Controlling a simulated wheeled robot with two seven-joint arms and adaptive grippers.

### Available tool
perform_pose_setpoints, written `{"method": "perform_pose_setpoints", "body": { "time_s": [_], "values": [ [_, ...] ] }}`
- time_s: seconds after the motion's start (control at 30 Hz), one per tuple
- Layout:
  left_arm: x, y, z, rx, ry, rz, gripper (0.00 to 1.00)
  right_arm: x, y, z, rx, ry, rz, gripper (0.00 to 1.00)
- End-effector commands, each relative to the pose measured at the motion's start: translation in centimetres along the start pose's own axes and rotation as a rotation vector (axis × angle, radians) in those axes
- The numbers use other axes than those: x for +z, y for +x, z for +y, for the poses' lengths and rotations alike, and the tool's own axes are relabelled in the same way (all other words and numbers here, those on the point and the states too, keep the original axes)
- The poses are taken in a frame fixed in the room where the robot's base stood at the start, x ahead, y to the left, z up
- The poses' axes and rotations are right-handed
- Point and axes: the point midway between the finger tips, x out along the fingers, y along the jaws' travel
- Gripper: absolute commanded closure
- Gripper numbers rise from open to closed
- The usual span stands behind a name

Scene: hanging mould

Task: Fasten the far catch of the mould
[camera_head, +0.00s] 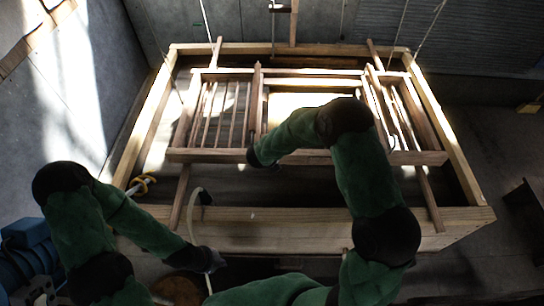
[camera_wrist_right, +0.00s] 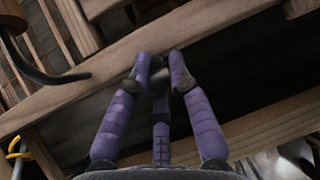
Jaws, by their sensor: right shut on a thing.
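The mould (camera_head: 205,155) is a wooden frame with slatted sides, hanging level on cords over a large wooden vat. My right gripper (camera_wrist_right: 160,75) has its purple fingers closed together on a small dark piece at the edge of the mould's wooden bar. In the head view the right gripper (camera_head: 252,156) is at the mould's front bar, partly hidden by its own arm. A black hook (camera_wrist_right: 48,76) curves over the wood left of the fingers. I cannot tell which catch the dark piece belongs to. My left gripper (camera_head: 212,261) is low at the vat's front; its fingers do not show clearly.
The vat's wooden rim (camera_head: 440,130) surrounds the mould. A yellow-marked item (camera_head: 142,184) sits at the left rim and a pale curved rod (camera_head: 190,210) stands near my left gripper. Cords rise at the back. A dark bench (camera_head: 525,205) stands at the right.

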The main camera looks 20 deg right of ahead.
Motion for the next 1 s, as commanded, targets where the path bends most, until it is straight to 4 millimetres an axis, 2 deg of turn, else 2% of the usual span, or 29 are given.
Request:
{"method": "perform_pose_setpoints", "body": {
  "time_s": [0.1, 0.13, 0.2, 0.53, 0.67, 0.77, 1.0],
  "values": [
    [0.0, 0.0, 0.0, 0.000, 0.000, 0.000, 1.00, 0.5, -0.1, 0.0, 0.000, 0.003, -0.008, 1.00],
    [0.0, 0.0, 0.0, 0.000, 0.000, 0.000, 1.00, 0.5, -0.1, 0.0, 0.000, 0.003, -0.008, 0.71],
    [0.0, 0.0, 0.0, 0.000, 0.000, 0.000, 1.00, 0.4, -0.1, 0.0, 0.000, 0.003, -0.007, 0.52],
    [0.0, 0.0, 0.0, 0.000, 0.000, 0.000, 1.00, 0.2, -0.1, 0.0, 0.000, 0.001, -0.003, 0.51],
    [0.0, 0.0, 0.0, 0.000, 0.000, 0.000, 1.00, 0.3, -0.8, 0.0, 0.000, 0.001, -0.005, 0.51],
    [0.0, 0.0, 0.0, 0.000, 0.000, 0.000, 1.00, 0.3, -2.2, 0.0, 0.000, 0.001, -0.005, 0.51],
    [0.0, 0.0, 0.0, 0.000, 0.000, 0.000, 1.00, 0.3, -7.0, 0.1, 0.002, 0.000, -0.007, 0.51]
  ]
}}
